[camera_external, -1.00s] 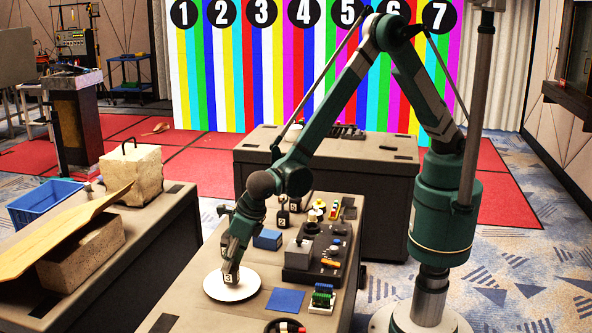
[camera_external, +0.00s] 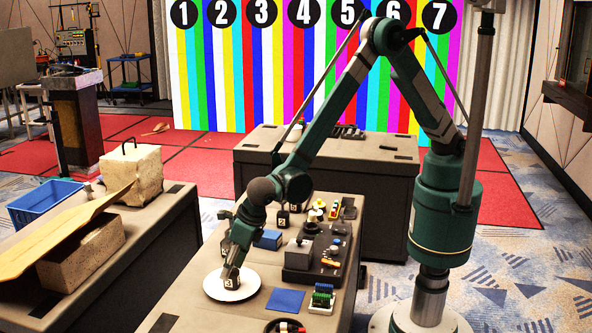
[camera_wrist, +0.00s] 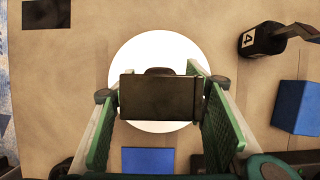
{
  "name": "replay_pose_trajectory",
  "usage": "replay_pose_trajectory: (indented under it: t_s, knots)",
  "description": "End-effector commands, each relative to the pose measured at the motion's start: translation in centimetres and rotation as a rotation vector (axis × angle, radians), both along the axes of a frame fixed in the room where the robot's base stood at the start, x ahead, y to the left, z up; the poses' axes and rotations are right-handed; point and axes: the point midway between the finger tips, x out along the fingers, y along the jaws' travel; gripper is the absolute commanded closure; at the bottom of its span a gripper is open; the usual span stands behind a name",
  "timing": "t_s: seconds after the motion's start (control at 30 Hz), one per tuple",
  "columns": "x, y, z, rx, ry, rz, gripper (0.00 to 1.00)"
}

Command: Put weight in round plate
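A dark block-shaped weight marked 3 (camera_external: 230,283) is over the white round plate (camera_external: 250,286), low down at its surface. I cannot tell whether it touches the plate. My gripper (camera_external: 233,271) points down at the weight.
Another weight marked 4 (camera_wrist: 262,40) stands right of the plate in the wrist view. A weight marked 2 (camera_external: 282,219), a blue block (camera_external: 267,240), a flat blue square (camera_external: 285,300) and a dark control box (camera_external: 308,262) share the table. A green-topped part (camera_external: 322,297) is near the front.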

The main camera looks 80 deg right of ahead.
Motion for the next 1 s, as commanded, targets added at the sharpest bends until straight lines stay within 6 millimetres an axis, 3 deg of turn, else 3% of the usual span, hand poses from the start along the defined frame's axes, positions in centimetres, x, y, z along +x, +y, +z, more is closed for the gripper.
replay_pose_trajectory:
  t_s: [0.47,1.0]
  knots:
    - [-0.3,0.0,1.2,0.000,0.000,0.000,0.55]
    - [-3.1,0.0,7.8,0.000,0.000,0.001,0.55]
